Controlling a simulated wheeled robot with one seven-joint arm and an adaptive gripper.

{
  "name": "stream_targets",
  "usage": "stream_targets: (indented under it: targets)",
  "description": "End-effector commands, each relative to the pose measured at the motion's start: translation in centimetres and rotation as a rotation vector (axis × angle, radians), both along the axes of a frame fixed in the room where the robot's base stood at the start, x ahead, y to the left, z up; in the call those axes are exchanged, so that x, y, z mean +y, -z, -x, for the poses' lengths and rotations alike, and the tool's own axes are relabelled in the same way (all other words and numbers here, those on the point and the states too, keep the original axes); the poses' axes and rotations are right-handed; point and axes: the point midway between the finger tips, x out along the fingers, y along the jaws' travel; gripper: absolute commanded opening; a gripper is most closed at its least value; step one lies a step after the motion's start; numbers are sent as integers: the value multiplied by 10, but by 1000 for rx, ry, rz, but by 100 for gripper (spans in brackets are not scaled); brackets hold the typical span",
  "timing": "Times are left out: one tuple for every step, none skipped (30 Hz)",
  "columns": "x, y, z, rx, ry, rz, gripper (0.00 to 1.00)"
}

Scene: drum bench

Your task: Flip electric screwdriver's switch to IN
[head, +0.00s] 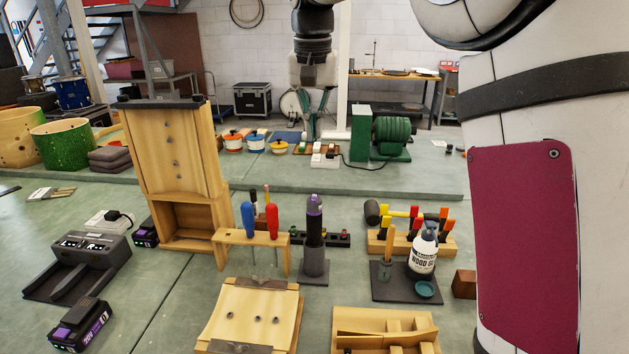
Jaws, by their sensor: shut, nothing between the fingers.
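The electric screwdriver (314,222) is dark with a purple band near its top. It stands upright in a dark stand (314,271) in the middle of the bench. Its switch is too small to make out, so its position cannot be told. My gripper (312,136) is shut and empty. It points down in the upper middle of the head view, above the screwdriver in the picture and apart from it.
A wooden rack (230,236) with blue and red screwdrivers stands close left. A glue bottle (422,254) and small hammers (412,222) are to the right. A tall wooden stand (175,155) rises at left. Wooden blocks (255,312) lie in front.

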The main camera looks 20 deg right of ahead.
Motion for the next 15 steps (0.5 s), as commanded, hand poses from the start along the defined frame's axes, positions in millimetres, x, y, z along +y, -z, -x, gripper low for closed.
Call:
stream_targets:
  targets:
    - [0,0,0,0,0,0,0]
    - [0,0,0,0,0,0,0]
    - [0,1,0,0,0,0,0]
    - [0,2,0,0,0,0,0]
    - [0,3,0,1,0,0,0]
    - [0,6,-1,1,0,0,0]
    - [-1,8,-1,1,0,0,0]
    - [-1,12,-1,2,0,0,0]
    - [-1,17,-2,3,0,0,0]
    - [-1,22,-2,2,0,0,0]
    - [-2,27,-2,4,0,0,0]
    - [-2,34,-4,3,0,0,0]
    - [-3,40,-4,4,0,0,0]
    - [-3,46,-5,3,0,0,0]
    - [-3,54,-6,4,0,0,0]
